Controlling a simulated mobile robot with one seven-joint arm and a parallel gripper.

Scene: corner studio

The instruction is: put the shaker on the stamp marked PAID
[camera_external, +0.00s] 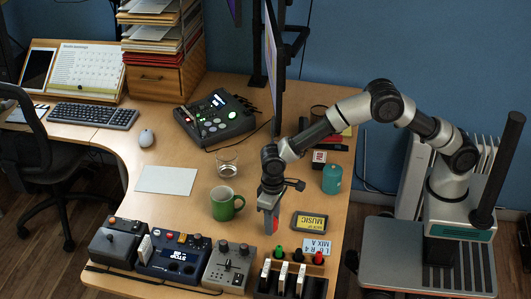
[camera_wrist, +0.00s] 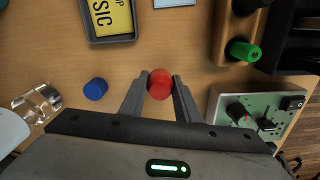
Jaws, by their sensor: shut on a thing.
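The shaker appears to be the round red piece (camera_wrist: 160,84) between my fingertips; a sliver of it shows red in the external view (camera_external: 275,225). My gripper (camera_wrist: 158,86) is shut on it, low over the wooden desk by the green mug. I cannot tell whether the shaker touches the desk. A small dark block with a white and red label (camera_external: 319,157) stands toward the back right of the desk and looks like the stamp. Its lettering is too small to read. It is not in the wrist view, and my gripper is well in front of it.
A teal cup (camera_external: 332,178) stands close to the block. The MUSIC sign (camera_external: 310,223) and a plate card (camera_external: 316,244) lie right of my gripper. A green mug (camera_external: 226,203), a glass (camera_external: 227,160) and a blue cylinder (camera_wrist: 95,89) are near. Control boxes (camera_external: 230,267) line the front.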

